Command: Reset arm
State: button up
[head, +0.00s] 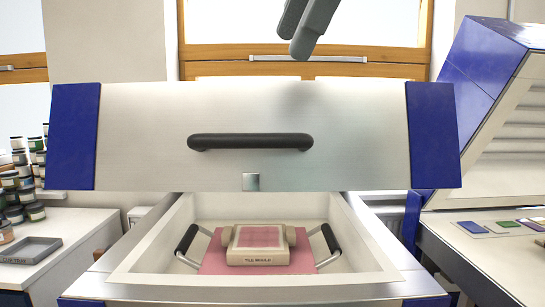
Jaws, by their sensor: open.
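My gripper (293,42) is at the top of the head view, in front of the window. Its grey fingers point down, apart and empty, above the kiln lid in the picture. The kiln lid (250,110) is raised, a pale metal panel with blue ends and a black bar handle (250,141). Below it, the kiln chamber (165,240) is open to view. A cream mould marked "TILE MOULD" (258,257) holds a pink tile (258,237). It sits on a pink tray (213,263) with a black grip at each side.
On the left, a counter bears a grey tray (30,250) and stacked small jars (25,190). On the right stands another blue and white unit with its lid up (490,60). Coloured flat pieces (472,227) lie on the right counter.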

aim_at(295, 136)
notch_tip(295, 136, down, 12)
jog(key=r+n+g+h+p, duration=0.1)
jog(key=n+g+p, duration=0.1)
jog(key=n, duration=0.5)
jog(key=s+d+f+n+g+h+p, duration=0.1)
jog(key=s+d+f+n, duration=0.2)
jog(key=f+n, duration=0.2)
jog(key=s+d+f+n+g+h+p, duration=0.1)
jog(key=s+d+f+n+p, duration=0.1)
jog(key=f, duration=0.8)
jog(key=s+d+f+n+g+p, duration=0.1)
jog(key=s+d+f+n+p, duration=0.1)
jog(key=s+d+f+n, duration=0.2)
notch_tip(295, 136, down, 4)
jog(key=d+n, duration=0.2)
jog(key=n, duration=0.2)
jog(key=shift+s+h, duration=0.35)
jog(key=shift+h, duration=0.05)
